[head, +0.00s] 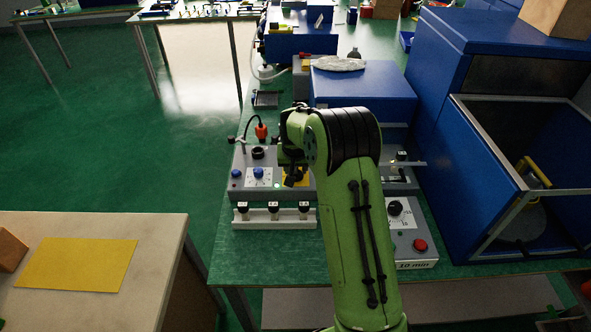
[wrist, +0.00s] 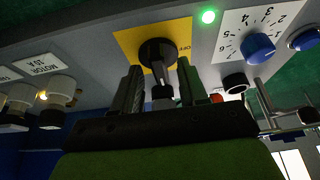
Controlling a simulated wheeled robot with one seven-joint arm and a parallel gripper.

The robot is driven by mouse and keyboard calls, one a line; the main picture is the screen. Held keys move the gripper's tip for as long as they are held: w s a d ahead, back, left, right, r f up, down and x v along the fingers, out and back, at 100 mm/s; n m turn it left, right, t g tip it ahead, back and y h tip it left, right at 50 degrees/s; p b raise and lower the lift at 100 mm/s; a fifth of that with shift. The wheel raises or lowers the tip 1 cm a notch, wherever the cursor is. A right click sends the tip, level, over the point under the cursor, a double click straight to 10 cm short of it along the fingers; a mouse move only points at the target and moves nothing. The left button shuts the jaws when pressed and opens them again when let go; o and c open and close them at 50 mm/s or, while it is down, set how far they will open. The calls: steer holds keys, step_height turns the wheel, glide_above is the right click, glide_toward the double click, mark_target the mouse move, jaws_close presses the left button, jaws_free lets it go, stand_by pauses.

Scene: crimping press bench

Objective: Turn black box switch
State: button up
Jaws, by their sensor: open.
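The black rotary switch (wrist: 157,50) sits on a yellow plate (wrist: 128,42) marked OFF, on a grey control box (wrist: 95,50). My gripper (wrist: 158,80) is open. Its two fingers point at the switch, one to either side of its handle in the picture; I cannot tell whether they touch it. In the head view my gripper (head: 292,170) is over the grey box (head: 240,182), and it hides most of the switch and the yellow plate (head: 303,181).
A lit green lamp (wrist: 208,16) and a blue knob (wrist: 258,46) with a numbered dial are beside the switch. A red button (head: 420,245) and large blue cabinet (head: 440,150) stand at the right.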

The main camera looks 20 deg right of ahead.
steer(key=shift+f, duration=0.15)
jaws_close()
steer(key=shift+n, duration=0.4)
steer(key=n+y, duration=0.1)
steer(key=n, duration=0.2)
steer(key=shift+d+n+y, duration=0.2)
steer(key=shift+n+y, duration=0.1)
steer(key=shift+y, duration=0.1)
steer(key=n, duration=0.2)
steer(key=n+y+p, duration=0.1)
steer(key=n, duration=0.1)
steer(key=shift+d+n+y, duration=0.1)
steer(key=shift+n+y, duration=0.2)
steer(key=n+p, duration=0.1)
steer(key=n, duration=0.1)
steer(key=n+y+p, duration=0.1)
steer(key=n, duration=0.1)
steer(key=shift+w+d+g+y, duration=0.1)
steer(key=shift+g+y, duration=0.2)
steer(key=shift+g, duration=0.1)
steer(key=shift+w+n+g+y+p, duration=0.1)
steer(key=shift+n+g+y+p, duration=0.2)
steer(key=shift+n+p, duration=0.7)
steer(key=shift+n+g+y+p, duration=0.1)
steer(key=shift+n+g+p, duration=0.3)
steer(key=shift+n, duration=1.1)
